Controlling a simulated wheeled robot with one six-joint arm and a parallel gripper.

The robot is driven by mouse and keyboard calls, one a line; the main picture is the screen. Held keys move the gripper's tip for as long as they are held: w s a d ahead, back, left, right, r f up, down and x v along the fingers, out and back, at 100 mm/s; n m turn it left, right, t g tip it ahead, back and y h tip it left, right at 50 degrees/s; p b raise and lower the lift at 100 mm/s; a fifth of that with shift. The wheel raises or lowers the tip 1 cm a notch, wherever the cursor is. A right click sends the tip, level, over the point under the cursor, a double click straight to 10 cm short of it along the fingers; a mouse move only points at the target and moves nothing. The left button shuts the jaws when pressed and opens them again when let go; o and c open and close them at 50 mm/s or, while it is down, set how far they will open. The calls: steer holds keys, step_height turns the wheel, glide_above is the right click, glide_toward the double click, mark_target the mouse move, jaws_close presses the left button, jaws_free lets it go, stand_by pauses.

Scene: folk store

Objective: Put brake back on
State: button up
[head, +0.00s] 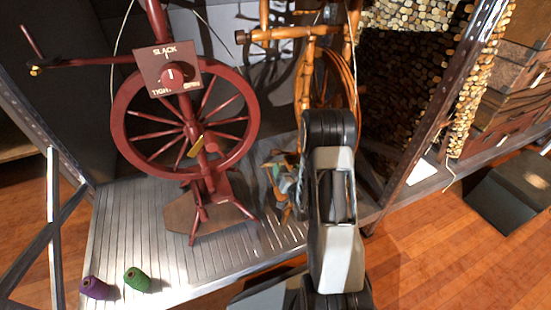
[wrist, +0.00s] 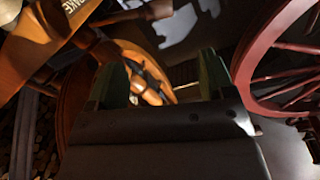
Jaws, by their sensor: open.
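A dark red spinning wheel (head: 120,118) stands on the ribbed metal platform at left in the head view. The red wheel (wrist: 252,75) shows at right there.
Purple (head: 95,288) and green (head: 137,280) thread cones are on the platform's (head: 180,262) front left. A metal shelf post (head: 440,100) stands right of the orange wheel, with stacked drawers (head: 510,85) beyond. A dark box (head: 510,195) is on the wooden floor at right.

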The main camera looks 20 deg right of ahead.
mark_target(278, 152)
steer(key=w+b, duration=0.1)
steer(key=w, duration=0.3)
steer(key=w+d+b, duration=0.1)
steer(key=w, duration=0.4)
steer(key=w+f+b, duration=0.1)
steer(key=w+b, duration=0.1)
steer(key=w, duration=0.2)
steer(key=shift+w+d, duration=0.2)
steer(key=shift+c, duration=0.2)
